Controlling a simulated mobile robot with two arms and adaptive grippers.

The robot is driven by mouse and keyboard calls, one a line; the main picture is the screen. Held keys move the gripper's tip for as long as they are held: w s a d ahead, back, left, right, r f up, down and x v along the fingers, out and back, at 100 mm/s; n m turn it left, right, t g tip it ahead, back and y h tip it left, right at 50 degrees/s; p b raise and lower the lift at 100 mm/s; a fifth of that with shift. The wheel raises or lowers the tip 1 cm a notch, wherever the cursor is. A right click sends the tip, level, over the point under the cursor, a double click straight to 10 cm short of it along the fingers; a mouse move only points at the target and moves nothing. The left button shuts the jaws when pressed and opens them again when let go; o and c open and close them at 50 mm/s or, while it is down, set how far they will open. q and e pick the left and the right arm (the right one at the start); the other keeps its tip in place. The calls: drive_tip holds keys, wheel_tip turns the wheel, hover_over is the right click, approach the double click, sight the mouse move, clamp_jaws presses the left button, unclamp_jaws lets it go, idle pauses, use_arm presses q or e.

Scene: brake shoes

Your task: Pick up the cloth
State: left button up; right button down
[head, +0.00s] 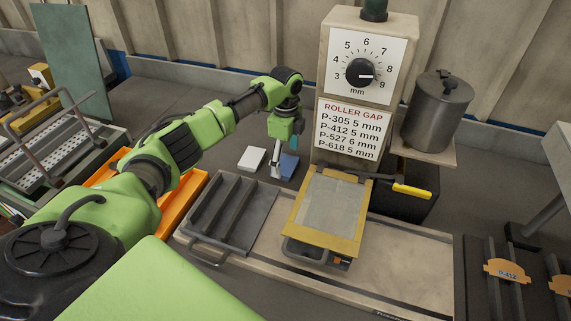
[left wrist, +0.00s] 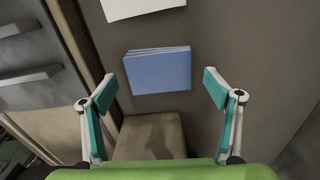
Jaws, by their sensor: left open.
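The cloth is a folded blue pad (left wrist: 157,70), lying flat on the dark grey bench top. In the head view the cloth (head: 289,166) shows partly behind my left gripper (head: 286,150). My left gripper is above the cloth and points down at it. In the left wrist view its teal-tipped fingers (left wrist: 160,90) are spread wide, one on each side of the cloth and apart from it. Nothing is between the fingertips. My right gripper is in no view.
A white pad (head: 252,159) lies just left of the cloth; it also shows in the left wrist view (left wrist: 140,7). The roller gap machine (head: 335,90) stands close on the right. A grey slotted tray (head: 230,208) and an orange bin (head: 180,212) are nearer.

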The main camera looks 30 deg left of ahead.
use_arm(q)
drive_tip(key=shift+f, duration=0.8)
drive_tip(key=c, duration=1.2)
drive_tip(key=shift+o, duration=0.2)
drive_tip(key=shift+r, duration=0.15)
drive_tip(key=shift+w+r+b, duration=0.1)
drive_tip(key=shift+r+b, duration=0.3)
drive_tip(key=shift+r, duration=0.2)
drive_tip(key=s+d+r+b, duration=0.2)
drive_tip(key=s+d+r, duration=0.3)
drive_tip(key=s+r, duration=0.6)
drive_tip(key=shift+s+r+b, duration=0.3)
drive_tip(key=shift+s, duration=0.8)
drive_tip(key=shift+o, duration=0.5)
